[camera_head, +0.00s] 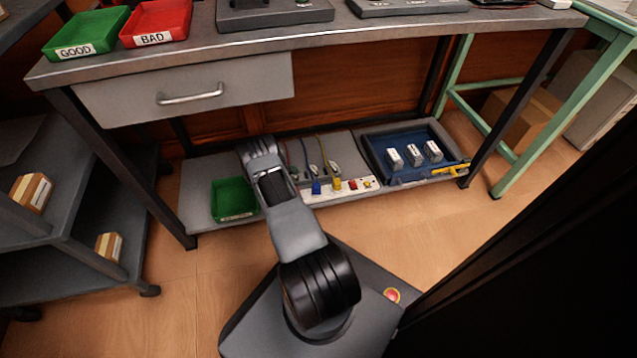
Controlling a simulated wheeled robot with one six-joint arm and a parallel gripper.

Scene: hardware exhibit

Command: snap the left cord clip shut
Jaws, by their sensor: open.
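On the low shelf under the bench, several thin cords run back from a white power strip (325,190) with coloured plugs. Small pale pieces sit along the cords behind the strip. The leftmost one (294,172), close to my arm's right side, looks like the left cord clip, but it is too small to tell whether it is open or shut. My arm reaches forward over the shelf, left of the cords. Its links hide part of the shelf and the strip's left end. My gripper cannot be made out; it is hidden by the arm.
A green bin (233,198) stands on the shelf left of my arm. A blue tray (375,160) with three white blocks stands to the right, with a yellow item (450,170) at its front. The bench top (320,38) and drawer (190,92) overhang the shelf.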

